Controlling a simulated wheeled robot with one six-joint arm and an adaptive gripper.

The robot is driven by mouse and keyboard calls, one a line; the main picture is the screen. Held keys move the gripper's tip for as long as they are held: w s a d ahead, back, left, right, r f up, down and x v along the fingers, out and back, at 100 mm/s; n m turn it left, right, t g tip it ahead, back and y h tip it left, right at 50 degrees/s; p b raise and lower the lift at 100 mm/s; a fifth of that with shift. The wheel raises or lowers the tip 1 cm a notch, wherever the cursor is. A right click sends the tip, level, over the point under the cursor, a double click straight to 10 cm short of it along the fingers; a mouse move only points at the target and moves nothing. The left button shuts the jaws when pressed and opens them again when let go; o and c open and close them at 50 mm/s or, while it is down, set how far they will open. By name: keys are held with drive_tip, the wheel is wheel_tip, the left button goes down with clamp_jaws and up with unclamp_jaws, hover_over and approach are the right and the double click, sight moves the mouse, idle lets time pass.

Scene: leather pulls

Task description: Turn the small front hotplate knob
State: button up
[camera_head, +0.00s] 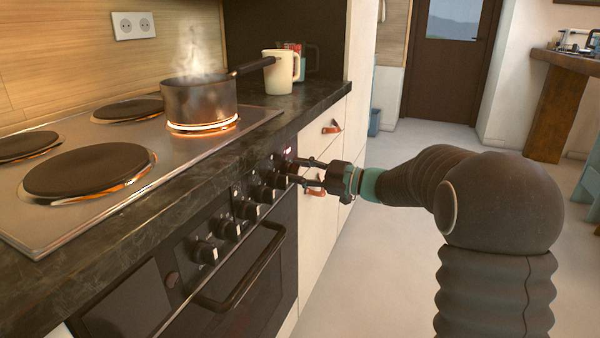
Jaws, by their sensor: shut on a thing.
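A row of dark round knobs runs along the front panel of the stove, below the worktop edge. My gripper (296,170) reaches in from the right and is shut on the knob (287,168) at the far right end of the row, partly hidden by the fingers.
The other knobs (247,209) sit close by to the left, above the oven handle (240,275). A cream jug (281,72) stands behind the pan handle (252,66). White drawers with leather pulls (332,128) are right of the oven.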

drive_tip(key=n+b, duration=0.1)
drive_tip(key=b, duration=0.1)
drive_tip(key=n+b, duration=0.2)
drive_tip(key=shift+f, duration=0.35)
drive_tip(key=n+b, duration=0.3)
drive_tip(key=shift+s+r+n+b, duration=0.1)
drive_tip(key=shift+n+b, duration=2.15)
drive_tip(key=shift+n, duration=0.45)
drive_tip(key=o, duration=1.1)
drive_tip(key=shift+o, duration=0.2)
drive_tip(key=v, duration=1.2)
